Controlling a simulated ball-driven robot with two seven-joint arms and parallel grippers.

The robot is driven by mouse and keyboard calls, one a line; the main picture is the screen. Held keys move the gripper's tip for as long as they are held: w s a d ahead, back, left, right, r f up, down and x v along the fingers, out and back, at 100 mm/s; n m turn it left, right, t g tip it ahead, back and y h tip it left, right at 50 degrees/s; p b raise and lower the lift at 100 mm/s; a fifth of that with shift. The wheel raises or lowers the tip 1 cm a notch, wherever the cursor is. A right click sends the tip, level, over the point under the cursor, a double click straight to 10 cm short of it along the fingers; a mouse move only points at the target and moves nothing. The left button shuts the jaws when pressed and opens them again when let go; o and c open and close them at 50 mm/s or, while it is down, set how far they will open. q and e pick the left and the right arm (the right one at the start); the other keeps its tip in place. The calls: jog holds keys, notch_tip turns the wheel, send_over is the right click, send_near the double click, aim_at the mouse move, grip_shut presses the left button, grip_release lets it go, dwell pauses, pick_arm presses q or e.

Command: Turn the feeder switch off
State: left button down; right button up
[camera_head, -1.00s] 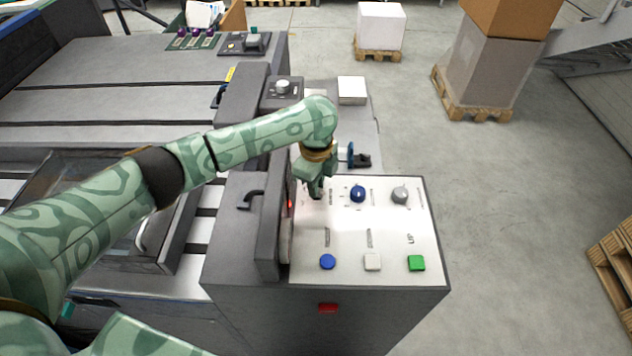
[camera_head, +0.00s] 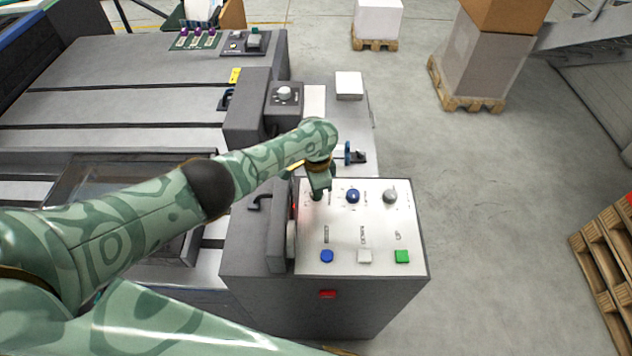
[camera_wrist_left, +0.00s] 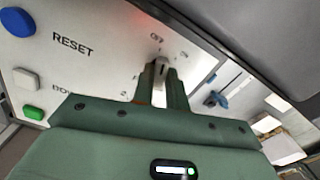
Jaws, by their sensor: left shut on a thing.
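A white control panel (camera_head: 340,232) tops the grey machine cabinet. My left gripper (camera_head: 317,193) reaches down to the panel's upper left corner, left of a blue knob (camera_head: 352,196). In the left wrist view, my left gripper's fingers (camera_wrist_left: 161,76) are shut on a small grey switch knob (camera_wrist_left: 158,67), whose end shows between the tips. Small labels stand around this knob; one above it looks like OFF. The knob's name label is not readable, and its lower part is hidden by the fingers. My right gripper is in neither current view.
A grey knob (camera_head: 390,197) sits right of the blue one. Blue (camera_head: 327,256), white (camera_head: 364,256) and green (camera_head: 402,256) buttons line the panel's near side. A raised dark guard with a handle (camera_head: 259,201) stands close on the left.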

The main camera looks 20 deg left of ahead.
pick_arm(q)
jog(key=shift+n+p, duration=0.5)
jog(key=shift+n, duration=0.7)
jog(key=c, duration=1.4)
grip_release()
notch_tip(320, 180, up, 16)
jog(key=p, duration=1)
jog(key=shift+r, duration=0.15)
